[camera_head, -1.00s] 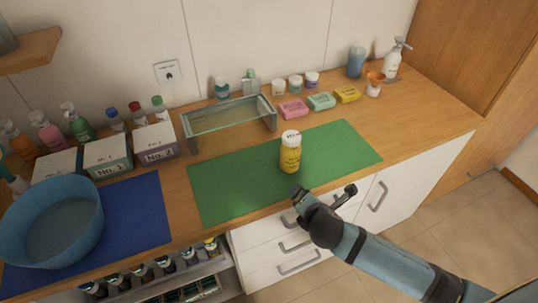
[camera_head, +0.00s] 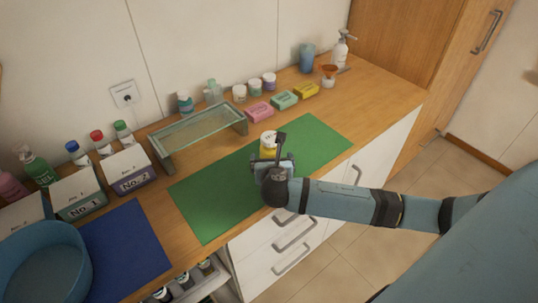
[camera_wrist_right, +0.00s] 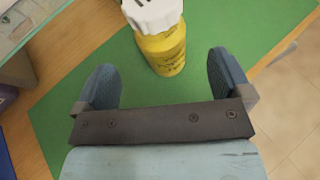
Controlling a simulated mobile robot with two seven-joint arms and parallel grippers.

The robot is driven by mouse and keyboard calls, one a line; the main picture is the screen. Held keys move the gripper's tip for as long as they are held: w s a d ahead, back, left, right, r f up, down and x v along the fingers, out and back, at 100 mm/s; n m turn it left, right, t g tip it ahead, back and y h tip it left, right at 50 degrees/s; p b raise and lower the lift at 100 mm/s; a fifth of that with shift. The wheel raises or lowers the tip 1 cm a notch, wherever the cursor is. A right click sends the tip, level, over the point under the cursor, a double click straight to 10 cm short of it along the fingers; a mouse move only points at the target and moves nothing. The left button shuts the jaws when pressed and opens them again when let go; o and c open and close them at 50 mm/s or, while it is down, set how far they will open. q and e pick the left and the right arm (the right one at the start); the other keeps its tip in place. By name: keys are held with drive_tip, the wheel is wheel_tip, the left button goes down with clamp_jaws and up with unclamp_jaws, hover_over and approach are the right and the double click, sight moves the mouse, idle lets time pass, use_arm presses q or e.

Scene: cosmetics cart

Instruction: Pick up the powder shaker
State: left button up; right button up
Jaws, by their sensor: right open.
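The powder shaker is a yellow bottle with a white lid. It stands upright on the green mat (camera_head: 215,208), and in the head view its lid (camera_head: 268,138) shows behind my right gripper (camera_head: 270,160), which hides most of its body. In the right wrist view the shaker (camera_wrist_right: 163,45) is just ahead of the open fingers, nearer the right one, with clear space on both sides. My right gripper (camera_wrist_right: 172,85) is open and empty. My left gripper is not in view.
A glass shelf stand (camera_head: 200,130) is behind the mat. Soap bars (camera_head: 285,100) and small jars (camera_head: 254,88) line the back. A blue mat (camera_head: 125,245) with a blue bowl (camera_head: 45,262) and labelled boxes (camera_head: 125,168) are at the left.

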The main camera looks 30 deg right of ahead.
sight(270, 153)
drive_tip(key=x, duration=0.3)
drive_tip(key=shift+a, duration=0.1)
drive_tip(key=shift+w+d+f+p, duration=0.2)
drive_tip(key=shift+w+d+f, duration=0.4)
drive_tip(key=shift+w+f, duration=0.25)
drive_tip(key=shift+w+d+f+p, duration=0.2)
drive_tip(key=shift+w+d+f, duration=0.35)
drive_tip(key=shift+w+f, duration=0.35)
drive_tip(key=shift+r, duration=0.1)
drive_tip(key=c, duration=1)
drive_tip(key=shift+r, duration=0.1)
drive_tip(key=shift+c, duration=0.2)
